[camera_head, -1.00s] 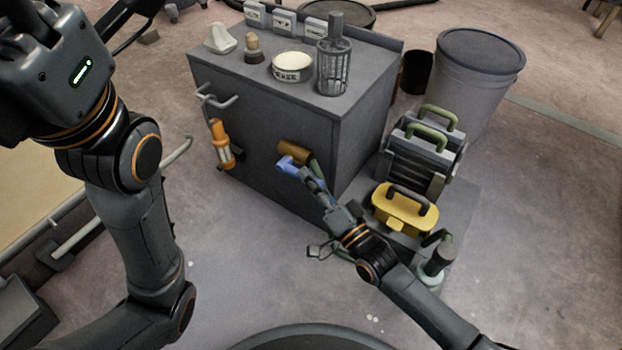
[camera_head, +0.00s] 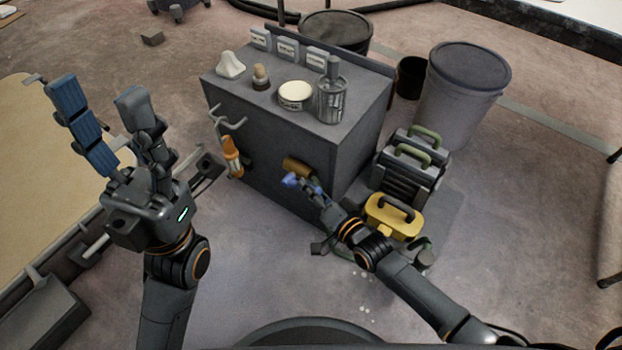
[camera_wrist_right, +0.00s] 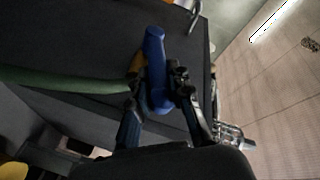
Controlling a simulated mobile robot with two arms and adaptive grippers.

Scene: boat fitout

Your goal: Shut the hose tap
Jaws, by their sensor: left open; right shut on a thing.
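The hose tap has a brass body (camera_head: 298,166) on the front of the grey cabinet and a blue lever handle (camera_head: 290,181). The handle also shows in the right wrist view (camera_wrist_right: 156,68), between the two fingers. My right gripper (camera_head: 305,188) is shut on the blue handle; its fingers hide part of it in the head view. In the right wrist view my right gripper (camera_wrist_right: 160,102) has one finger on each side of the handle. A green hose (camera_wrist_right: 70,82) runs off to the left there. My left gripper (camera_head: 105,98) is open and empty, raised at the left, far from the tap.
The grey cabinet (camera_head: 262,140) carries a tub, a wire-caged bottle and small items on top. An orange tool (camera_head: 232,157) hangs on its front beside hooks. A yellow case (camera_head: 391,216) and grey cases (camera_head: 408,172) stand to the right. Clear floor lies in front.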

